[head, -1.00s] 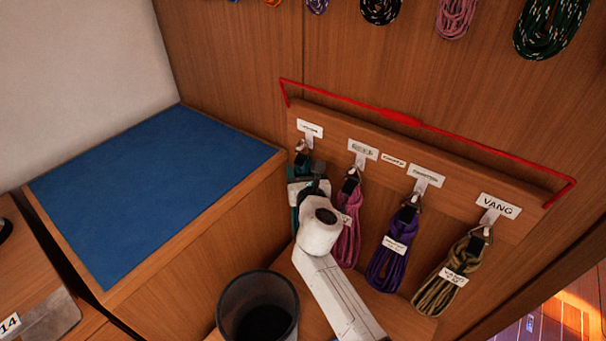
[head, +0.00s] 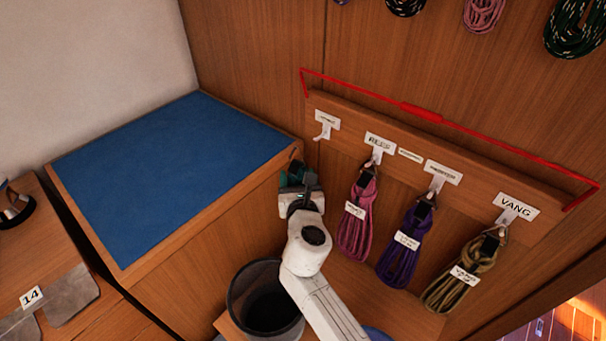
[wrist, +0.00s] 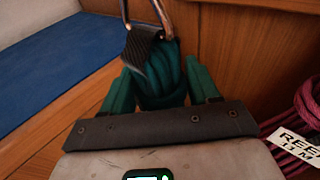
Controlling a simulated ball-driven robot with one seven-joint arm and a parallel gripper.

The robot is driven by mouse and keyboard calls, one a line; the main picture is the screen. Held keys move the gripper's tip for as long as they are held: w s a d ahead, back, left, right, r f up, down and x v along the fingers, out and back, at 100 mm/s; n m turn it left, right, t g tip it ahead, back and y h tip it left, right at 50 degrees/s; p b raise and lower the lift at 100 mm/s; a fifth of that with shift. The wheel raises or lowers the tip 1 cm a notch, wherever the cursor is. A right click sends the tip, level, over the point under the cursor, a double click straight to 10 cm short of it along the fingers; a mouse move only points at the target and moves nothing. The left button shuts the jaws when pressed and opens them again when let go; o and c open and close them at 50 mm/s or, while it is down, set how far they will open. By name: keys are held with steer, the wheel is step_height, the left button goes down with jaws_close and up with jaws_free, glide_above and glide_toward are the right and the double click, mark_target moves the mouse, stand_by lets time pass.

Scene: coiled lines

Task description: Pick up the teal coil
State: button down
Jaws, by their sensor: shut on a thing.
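The teal coil (wrist: 165,72) is between the two fingers of my gripper (wrist: 160,95) in the wrist view, with a dark wrap and a metal ring at its top. My gripper (head: 299,178) is shut on it. In the head view only a little of the teal coil (head: 294,173) shows, and my gripper and arm hide the rest. The leftmost hook (head: 323,132) on the wooden rail is empty, and the coil is apart from it, to its lower left.
Pink (head: 357,215), purple (head: 407,240) and olive (head: 462,275) coils hang from hooks to the right. A red bar (head: 420,111) runs above the rail. A blue-topped bench (head: 170,175) is clear at left. A dark bin (head: 265,305) stands below my arm.

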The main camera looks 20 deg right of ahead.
step_height(320, 180, up, 14)
steer(key=p, duration=0.5)
steer(key=shift+d, duration=0.1)
steer(key=shift+f, duration=0.1)
stand_by(0.6)
